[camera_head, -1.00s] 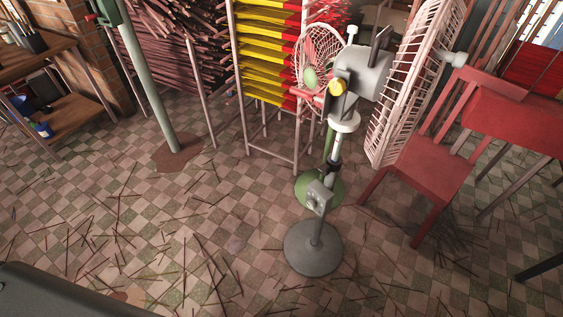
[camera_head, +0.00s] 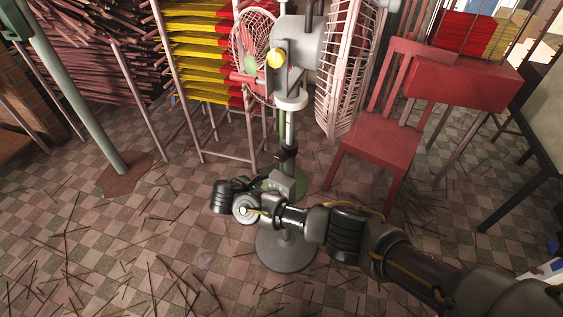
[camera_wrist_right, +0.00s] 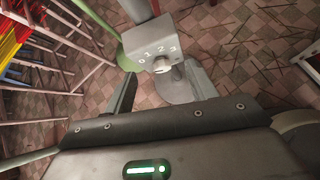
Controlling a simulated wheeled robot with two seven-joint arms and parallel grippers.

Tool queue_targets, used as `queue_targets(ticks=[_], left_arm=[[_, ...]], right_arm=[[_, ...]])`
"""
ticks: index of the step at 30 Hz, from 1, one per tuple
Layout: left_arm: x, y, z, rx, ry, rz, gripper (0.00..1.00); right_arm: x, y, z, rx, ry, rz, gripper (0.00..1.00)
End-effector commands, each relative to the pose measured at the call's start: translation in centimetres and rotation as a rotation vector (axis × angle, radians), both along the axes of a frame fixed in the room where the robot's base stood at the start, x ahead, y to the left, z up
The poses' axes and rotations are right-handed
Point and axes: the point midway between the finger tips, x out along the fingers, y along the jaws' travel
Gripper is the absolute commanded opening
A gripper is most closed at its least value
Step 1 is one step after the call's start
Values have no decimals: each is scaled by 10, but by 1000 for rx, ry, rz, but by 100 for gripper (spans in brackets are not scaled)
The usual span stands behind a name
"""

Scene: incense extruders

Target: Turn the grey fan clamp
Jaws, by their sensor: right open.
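The grey pedestal fan stands ahead with its white cage (camera_head: 345,70) and grey motor housing (camera_head: 300,42). A dark collar (camera_head: 287,153) sits on its pole and looks like the clamp. Below it is a grey switch box (camera_head: 283,185), partly hidden by my right arm. In the wrist view the box (camera_wrist_right: 158,50) shows the numbers 0 to 3 and a round knob (camera_wrist_right: 161,66). My right gripper (camera_wrist_right: 160,73) is open, its fingers on either side of the box's lower part. I cannot tell whether they touch it. My left gripper is not in view.
The round fan base (camera_head: 285,252) is on the tiled floor. A second fan with a pinkish cage (camera_head: 252,38) stands close behind. A red chair (camera_head: 375,140) is to the right, and a rack of yellow and red sheets (camera_head: 200,60) is behind left. Thin sticks litter the floor.

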Motion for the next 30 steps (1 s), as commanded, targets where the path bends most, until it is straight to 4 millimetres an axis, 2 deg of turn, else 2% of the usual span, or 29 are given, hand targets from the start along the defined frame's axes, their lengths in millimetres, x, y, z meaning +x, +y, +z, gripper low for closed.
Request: queue_targets(ticks=[1,3,6,9,17,30], left_arm=[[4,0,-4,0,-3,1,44],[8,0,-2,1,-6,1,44],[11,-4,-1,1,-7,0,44],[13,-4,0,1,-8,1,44],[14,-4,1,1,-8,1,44],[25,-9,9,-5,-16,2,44]], right_arm=[[8,6,28,-100,-40,47,56],[12,10,60,-227,-70,86,56],[13,12,90,-348,-98,110,56],[12,12,104,-408,-109,116,56],[18,6,104,-422,-108,114,56],[70,-41,74,-419,-107,114,56]])
